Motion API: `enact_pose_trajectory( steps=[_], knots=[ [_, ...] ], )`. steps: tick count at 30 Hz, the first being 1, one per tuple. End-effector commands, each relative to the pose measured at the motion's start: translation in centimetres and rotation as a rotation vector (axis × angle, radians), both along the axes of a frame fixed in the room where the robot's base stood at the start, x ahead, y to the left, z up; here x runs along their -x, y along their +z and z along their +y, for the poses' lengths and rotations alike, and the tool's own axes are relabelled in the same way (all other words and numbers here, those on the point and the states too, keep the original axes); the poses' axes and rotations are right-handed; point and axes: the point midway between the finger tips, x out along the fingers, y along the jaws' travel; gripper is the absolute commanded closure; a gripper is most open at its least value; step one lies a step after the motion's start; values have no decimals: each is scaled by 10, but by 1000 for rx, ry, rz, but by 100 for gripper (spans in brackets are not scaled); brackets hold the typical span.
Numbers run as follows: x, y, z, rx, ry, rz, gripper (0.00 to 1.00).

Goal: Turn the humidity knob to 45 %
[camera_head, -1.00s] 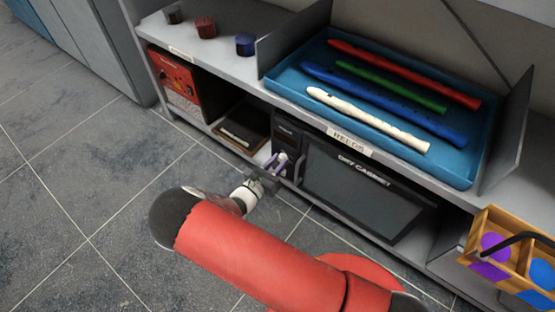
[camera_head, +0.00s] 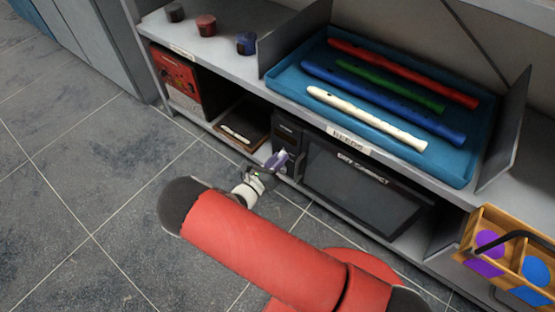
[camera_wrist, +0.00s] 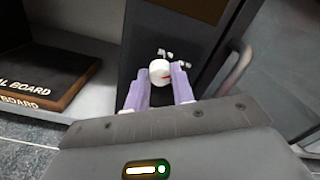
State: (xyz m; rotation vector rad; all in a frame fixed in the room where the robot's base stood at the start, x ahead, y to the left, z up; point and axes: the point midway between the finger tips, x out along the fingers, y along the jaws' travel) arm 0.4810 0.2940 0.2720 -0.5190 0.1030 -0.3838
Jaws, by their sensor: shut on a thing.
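The dry cabinet (camera_head: 350,190) stands on the lower shelf, with a dark door and a narrow control panel at its left side. The humidity knob (camera_wrist: 160,72) is a round white knob with a red pointer mark on that panel. White scale marks show above it, but their numbers are too small to read. My gripper (camera_head: 278,161) is at the panel in the head view. In the wrist view its two lilac fingers (camera_wrist: 159,92) stand on either side of the knob and are shut on it. In the head view the fingers hide the knob.
A dark board (camera_head: 243,130) lies left of the cabinet and a red box (camera_head: 175,78) stands farther left. A blue tray (camera_head: 283,85) of recorders sits above. The cabinet's handle (camera_wrist: 236,68) is close right of the fingers. Open floor lies in front.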

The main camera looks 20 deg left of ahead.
Motion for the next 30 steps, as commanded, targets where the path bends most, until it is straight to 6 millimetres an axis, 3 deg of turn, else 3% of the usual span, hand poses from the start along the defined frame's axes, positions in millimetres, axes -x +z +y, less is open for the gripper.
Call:
enact_pose_trajectory(
  steps=[6, 7, 11, 22, 30],
  knots=[
    [0, 0, 0, -1, 1, -1, 99],
    [0, 0, 0, -1, 1, -1, 72],
    [0, 0, 0, -2, 1, 0, 55],
    [5, 0, 3, -2, 2, 0, 54],
    [46, 0, 21, -3, 4, 0, 54]
  ],
)
